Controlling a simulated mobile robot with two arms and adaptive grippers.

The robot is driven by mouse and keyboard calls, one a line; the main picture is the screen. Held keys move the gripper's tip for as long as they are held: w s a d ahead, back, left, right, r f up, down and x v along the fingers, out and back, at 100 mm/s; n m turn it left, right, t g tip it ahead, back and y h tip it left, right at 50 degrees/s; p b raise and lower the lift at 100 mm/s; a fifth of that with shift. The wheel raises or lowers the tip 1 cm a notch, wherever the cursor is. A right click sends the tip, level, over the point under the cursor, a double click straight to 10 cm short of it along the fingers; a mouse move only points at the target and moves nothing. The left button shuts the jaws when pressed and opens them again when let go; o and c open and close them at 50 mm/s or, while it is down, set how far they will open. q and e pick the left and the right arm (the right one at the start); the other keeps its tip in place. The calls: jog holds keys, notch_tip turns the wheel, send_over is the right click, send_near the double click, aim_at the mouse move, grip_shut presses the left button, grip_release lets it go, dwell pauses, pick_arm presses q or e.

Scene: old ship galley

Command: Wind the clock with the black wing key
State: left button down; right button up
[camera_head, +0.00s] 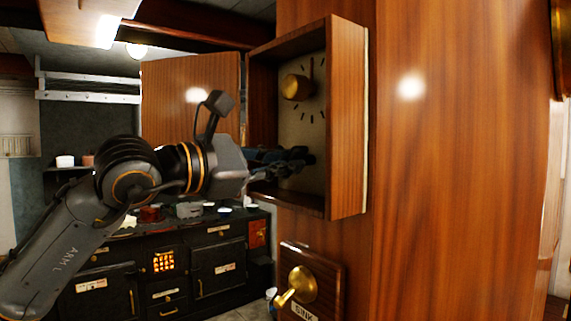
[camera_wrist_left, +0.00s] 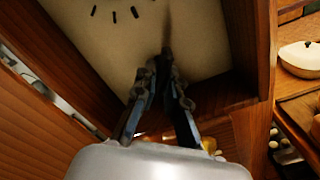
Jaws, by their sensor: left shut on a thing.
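The clock (camera_head: 346,110) is an open-fronted wooden box on a wooden wall. Its pale face (camera_head: 312,90) has black hour marks and a brass knob (camera_head: 296,87) at its middle; the face also shows in the left wrist view (camera_wrist_left: 190,25). My left gripper (camera_head: 303,158) reaches into the box from the left, at the lower part of the face. In the left wrist view its fingers (camera_wrist_left: 165,70) close together on a small dark thing, the black wing key (camera_wrist_left: 166,50), against the face. The fingers hide most of the key. My right gripper is out of view.
A wooden door panel (camera_head: 190,95) stands open left of the box, behind my arm. Below the clock is a brass lever (camera_head: 300,285) on a wooden plate marked SINK. A dark stove (camera_head: 165,265) stands at the lower left. A pale lidded pot (camera_wrist_left: 300,58) sits at right.

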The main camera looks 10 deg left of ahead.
pick_arm(q)
jog(key=m, duration=0.4)
jog(key=shift+f, duration=0.2)
jog(key=m, duration=0.5)
jog(key=shift+m, duration=0.4)
jog(key=m, duration=0.4)
jog(key=shift+p, duration=0.3)
jog(key=m, duration=0.4)
jog(key=c, duration=1.4)
grip_release()
jog(key=shift+r, duration=0.1)
jog(key=shift+c, duration=0.2)
jog(key=b+v, duration=0.1)
jog(key=v, duration=0.5)
jog(key=shift+r, duration=0.15)
